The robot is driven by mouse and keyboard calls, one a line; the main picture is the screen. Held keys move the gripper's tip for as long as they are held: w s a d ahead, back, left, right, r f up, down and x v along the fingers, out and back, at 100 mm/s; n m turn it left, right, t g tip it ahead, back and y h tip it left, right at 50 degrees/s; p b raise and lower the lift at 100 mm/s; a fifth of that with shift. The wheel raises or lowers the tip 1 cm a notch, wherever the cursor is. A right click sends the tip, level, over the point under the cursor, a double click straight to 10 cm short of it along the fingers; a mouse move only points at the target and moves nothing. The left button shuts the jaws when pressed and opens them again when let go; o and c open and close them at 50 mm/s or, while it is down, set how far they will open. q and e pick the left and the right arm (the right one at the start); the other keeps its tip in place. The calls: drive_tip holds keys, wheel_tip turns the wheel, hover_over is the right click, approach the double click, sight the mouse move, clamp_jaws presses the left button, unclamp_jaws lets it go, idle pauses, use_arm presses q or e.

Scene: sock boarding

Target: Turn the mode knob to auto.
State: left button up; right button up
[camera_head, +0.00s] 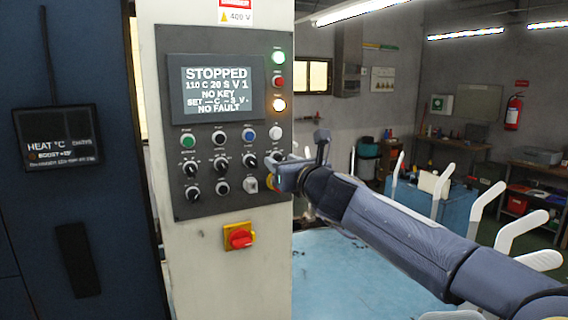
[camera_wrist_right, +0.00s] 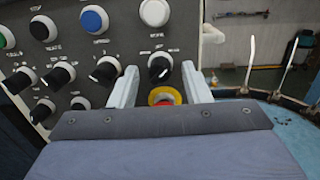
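The control panel (camera_head: 180,125) carries a row of black selector knobs with small labels too blurred to read, so I cannot tell by label which is the mode knob. In the right wrist view the rightmost knob (camera_wrist_right: 160,68) of this row stands between and just beyond the fingertips of my right gripper (camera_wrist_right: 160,82). The fingers are apart and I see no contact with it. In the head view my right gripper (camera_head: 279,172) is at the panel's right edge and largely covers that knob. A neighbouring knob (camera_wrist_right: 105,70) is left of the fingers. My left gripper is out of view.
A yellow-ringed red button (camera_wrist_right: 164,97) sits below the rightmost knob, between the fingers. White (camera_wrist_right: 154,12) and blue (camera_wrist_right: 94,19) buttons are above. The screen (camera_head: 216,90) reads STOPPED, NO KEY, NO FAULT. A red switch (camera_head: 238,238) is below the panel. White sock forms (camera_head: 440,190) stand at right.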

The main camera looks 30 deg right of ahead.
drive_tip(key=shift+s, duration=0.1)
drive_tip(key=s, duration=0.7)
drive_tip(key=shift+s+f+p, duration=0.15)
drive_tip(key=shift+s+p, duration=0.15)
